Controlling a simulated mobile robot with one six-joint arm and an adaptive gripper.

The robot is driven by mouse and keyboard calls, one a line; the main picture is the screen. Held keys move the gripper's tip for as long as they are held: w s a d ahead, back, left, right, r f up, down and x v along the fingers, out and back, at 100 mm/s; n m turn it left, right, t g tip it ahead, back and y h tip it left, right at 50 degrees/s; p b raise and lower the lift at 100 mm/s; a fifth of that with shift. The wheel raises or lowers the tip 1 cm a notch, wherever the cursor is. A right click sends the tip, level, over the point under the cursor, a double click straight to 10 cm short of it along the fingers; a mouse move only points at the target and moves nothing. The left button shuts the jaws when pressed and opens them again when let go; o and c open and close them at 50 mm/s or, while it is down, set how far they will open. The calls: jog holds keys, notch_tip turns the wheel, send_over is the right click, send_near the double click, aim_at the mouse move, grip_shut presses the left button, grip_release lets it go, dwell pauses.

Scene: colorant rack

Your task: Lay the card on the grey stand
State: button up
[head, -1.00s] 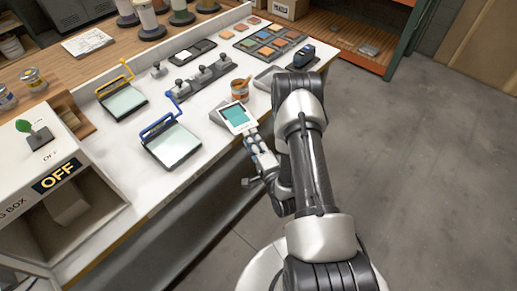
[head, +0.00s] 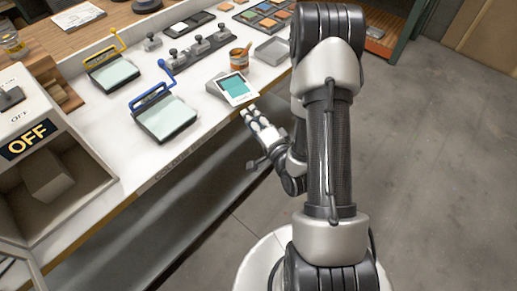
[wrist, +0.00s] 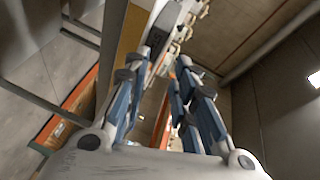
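The card (head: 237,88), white with a teal patch, lies tilted on the small grey stand (head: 213,87) near the front edge of the white bench. It covers most of the stand's top. My gripper (head: 250,113) is just in front of the card, past the bench edge, with a small gap between its fingertips and the card. In the wrist view my gripper (wrist: 160,68) has its blue-grey fingers spread with nothing between them. The card is not visible in the wrist view.
An orange-brown pot (head: 240,56) stands behind the card, and a grey tray (head: 272,50) is to its right. A blue-handled panel (head: 165,118) and a yellow-handled panel (head: 113,72) lie to the left. A light box marked OFF (head: 40,150) stands far left. Open floor lies right.

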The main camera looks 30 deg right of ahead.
jog(key=s+a+r+n+g+h, duration=0.1)
jog(key=a+r+n+g, duration=0.2)
jog(key=r+n+g, duration=0.5)
jog(key=s+a+r+n+g, duration=0.2)
jog(key=s+a+r+n, duration=0.1)
jog(key=s, duration=0.8)
jog(key=s+a+r+n+g+y, duration=0.1)
jog(key=s+a+r+n+g, duration=0.1)
jog(key=s+a+r+n, duration=0.2)
jog(key=s+a+r, duration=0.1)
jog(key=s+r, duration=0.2)
jog(key=s, duration=0.5)
jog(key=shift+a+n, duration=0.3)
jog(key=shift+a, duration=0.1)
